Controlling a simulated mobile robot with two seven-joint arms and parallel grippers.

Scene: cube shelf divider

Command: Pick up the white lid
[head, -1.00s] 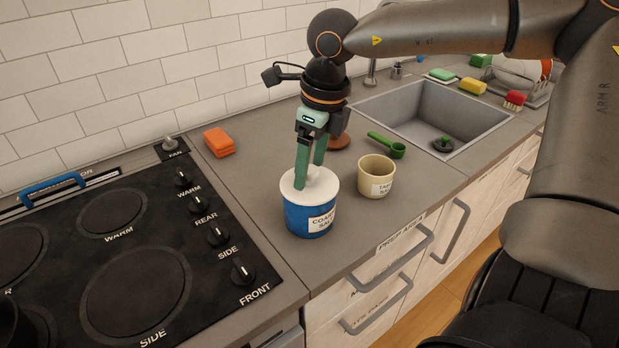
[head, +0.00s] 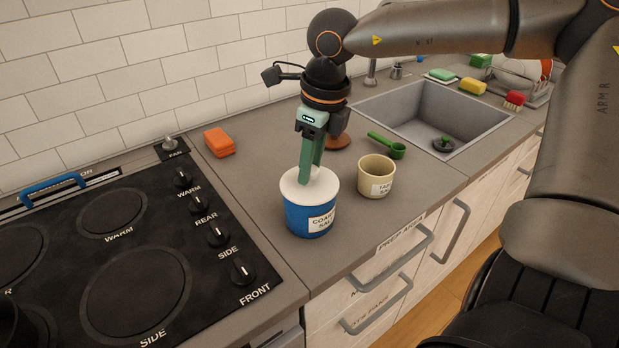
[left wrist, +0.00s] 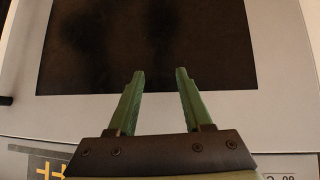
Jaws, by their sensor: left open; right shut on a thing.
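The white lid (head: 322,192) sits on top of the blue tub (head: 303,219), which has a white label reading "COARSE" on its front and stands upright on the counter. A white knob rises from the middle of the lid, partly hidden by the fingers. My right gripper (head: 309,178) points down from above and is shut on the lid's knob. The lid rests on the tub's rim. My left gripper (left wrist: 160,75) shows only in the left wrist view, open and empty, in front of a dark glass panel.
A cream cup (head: 376,174) with a label stands right of the tub. A green scoop (head: 387,145) lies behind it, near the sink (head: 433,112). Orange cloths (head: 219,142) lie behind left. The black stove (head: 125,250) is at left. Bare counter lies in front of the cup.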

